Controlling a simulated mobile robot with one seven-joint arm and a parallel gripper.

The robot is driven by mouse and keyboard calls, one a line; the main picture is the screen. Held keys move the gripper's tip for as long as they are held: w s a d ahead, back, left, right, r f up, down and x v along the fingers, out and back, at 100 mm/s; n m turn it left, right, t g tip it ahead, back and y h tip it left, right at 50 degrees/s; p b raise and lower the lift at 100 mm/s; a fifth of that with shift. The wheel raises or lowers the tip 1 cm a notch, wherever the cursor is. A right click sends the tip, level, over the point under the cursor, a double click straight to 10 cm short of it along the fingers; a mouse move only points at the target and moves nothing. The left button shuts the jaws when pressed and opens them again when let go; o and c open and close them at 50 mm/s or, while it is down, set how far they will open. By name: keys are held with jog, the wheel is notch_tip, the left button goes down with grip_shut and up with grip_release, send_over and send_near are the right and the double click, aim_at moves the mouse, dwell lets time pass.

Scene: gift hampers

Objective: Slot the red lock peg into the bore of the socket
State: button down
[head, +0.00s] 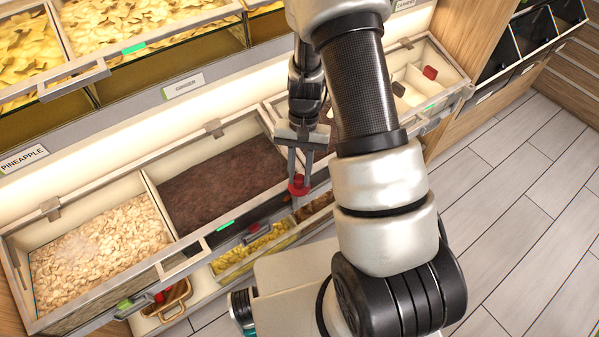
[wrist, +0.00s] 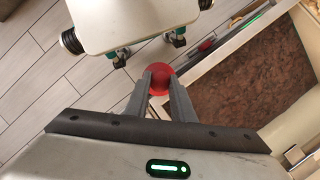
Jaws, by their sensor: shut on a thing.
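The red lock peg (head: 299,186) is held between the fingertips of my gripper (head: 300,176), in front of the bin of dark brown food. Its round red top also shows between the fingers in the wrist view (wrist: 160,70). My gripper points down, shut on the peg. The peg's lower part is small and hard to make out. I cannot clearly pick out the socket or its bore; the area under the peg is partly hidden by the peg and my arm.
A clear-fronted bin of dark brown food (head: 222,183) stands behind the peg, beside a bin of pale flakes (head: 98,245). A lower drawer with yellow pieces (head: 250,252) lies below. A wicker basket (head: 170,302) is at lower left. Open floor (head: 510,190) is at right.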

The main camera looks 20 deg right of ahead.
jog(key=shift+f, duration=0.3)
jog(key=c, duration=1.4)
grip_release()
jog(key=shift+c, duration=0.2)
jog(key=shift+r, duration=0.15)
jog(key=v, duration=1.7)
jog(key=shift+w+p, duration=0.15)
jog(key=shift+p, duration=0.2)
